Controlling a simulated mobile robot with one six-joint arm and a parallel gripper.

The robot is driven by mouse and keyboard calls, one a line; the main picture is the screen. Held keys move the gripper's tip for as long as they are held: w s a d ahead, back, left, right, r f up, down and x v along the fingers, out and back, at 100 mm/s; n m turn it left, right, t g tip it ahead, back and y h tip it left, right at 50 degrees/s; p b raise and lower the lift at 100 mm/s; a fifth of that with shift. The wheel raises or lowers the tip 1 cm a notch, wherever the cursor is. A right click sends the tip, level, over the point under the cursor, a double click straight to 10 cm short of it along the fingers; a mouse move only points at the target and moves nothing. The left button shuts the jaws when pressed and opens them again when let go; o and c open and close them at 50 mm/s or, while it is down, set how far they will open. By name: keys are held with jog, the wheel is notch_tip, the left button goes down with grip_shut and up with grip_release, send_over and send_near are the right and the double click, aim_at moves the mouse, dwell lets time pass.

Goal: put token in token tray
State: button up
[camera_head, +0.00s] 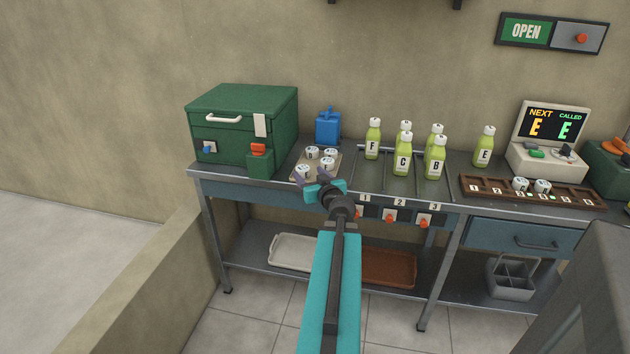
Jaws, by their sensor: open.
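Several small white tokens (312,153) with dark marks sit on a small beige tray (299,164) on the counter, right of the green box. My gripper (311,181) is open at the front edge of this tray, its fingers close to the front tokens. Nothing shows between the fingers; I cannot tell whether they touch a token. A dark brown tray (480,186) with numbered slots lies at the counter's right. Two white tokens (531,185) sit in or on its middle slots.
A green box (235,120) and a blue container (328,127) stand at the back left. Several lettered green bottles (403,158) stand in lanes mid-counter, above red buttons (390,219). A display (552,125) reads NEXT E, CALLED E. Two trays (388,268) lie on the lower shelf.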

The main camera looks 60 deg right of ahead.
jog(key=shift+s+a+r+p, duration=0.2)
jog(key=shift+p, duration=0.8)
jog(key=p+v, duration=0.2)
jog(key=p, duration=0.5)
jog(key=shift+s+a+p, duration=0.1)
jog(key=shift+p, duration=0.5)
jog(key=p+v, duration=0.1)
jog(key=p, duration=0.3)
jog(key=shift+s+a, duration=0.25)
jog(key=shift+s, duration=0.1)
jog(key=shift+s+a, duration=0.1)
jog(key=shift+s, duration=0.05)
jog(key=shift+f, duration=0.1)
